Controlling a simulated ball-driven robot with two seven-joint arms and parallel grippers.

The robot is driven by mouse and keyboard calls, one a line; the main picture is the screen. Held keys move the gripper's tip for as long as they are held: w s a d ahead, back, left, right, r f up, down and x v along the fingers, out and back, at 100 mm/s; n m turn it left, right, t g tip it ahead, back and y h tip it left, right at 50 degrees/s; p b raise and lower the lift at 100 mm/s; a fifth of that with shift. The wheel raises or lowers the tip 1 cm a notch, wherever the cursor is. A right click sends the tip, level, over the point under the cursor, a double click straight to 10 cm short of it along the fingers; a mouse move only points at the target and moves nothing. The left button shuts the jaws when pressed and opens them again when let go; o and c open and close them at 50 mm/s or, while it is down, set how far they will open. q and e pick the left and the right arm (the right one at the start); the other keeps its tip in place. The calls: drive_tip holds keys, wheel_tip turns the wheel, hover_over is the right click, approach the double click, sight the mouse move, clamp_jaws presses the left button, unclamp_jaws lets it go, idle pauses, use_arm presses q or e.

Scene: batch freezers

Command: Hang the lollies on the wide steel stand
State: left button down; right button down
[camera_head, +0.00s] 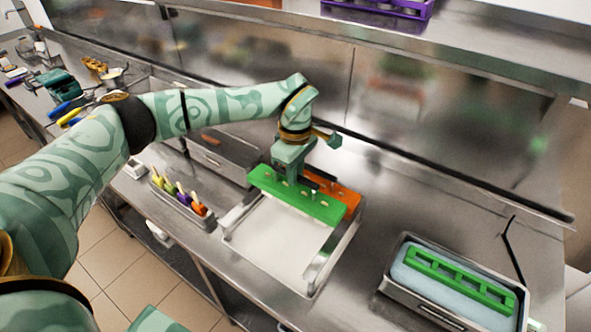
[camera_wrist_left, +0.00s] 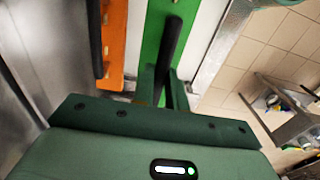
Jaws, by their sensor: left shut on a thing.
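The wide steel stand (camera_head: 330,258) has two side rails around a white tray surface (camera_head: 268,244) on the counter. An orange holder bar (camera_head: 345,194) lies across its far end. It also shows in the wrist view (camera_wrist_left: 113,42). My left gripper (camera_head: 294,172) is shut on a green holder bar (camera_head: 318,207), just in front of the orange one. The green bar spans the stand's width; I cannot tell whether it rests on the rails. In the wrist view the green bar (camera_wrist_left: 153,40) has a dark handle between the fingers. Any lollies under the bars are hidden.
A steel bath (camera_head: 425,309) with pale blue contents and another green rack (camera_head: 458,280) stands at right. A narrow tray (camera_head: 183,208) of coloured tools sits left of the stand. A purple rack (camera_head: 378,14) is on the upper shelf. The counter between stand and bath is clear.

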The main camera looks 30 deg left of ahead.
sight(295, 190)
use_arm(q)
drive_tip(key=shift+f+b, duration=1.2)
drive_tip(key=shift+f, duration=1.5)
drive_tip(key=shift+f, duration=0.25)
idle(0.8)
drive_tip(key=c, duration=1.3)
unclamp_jaws()
drive_tip(key=shift+c, duration=0.2)
wheel_tip(295, 190, up, 16)
drive_tip(key=shift+r, duration=0.15)
drive_tip(key=shift+s, duration=0.1)
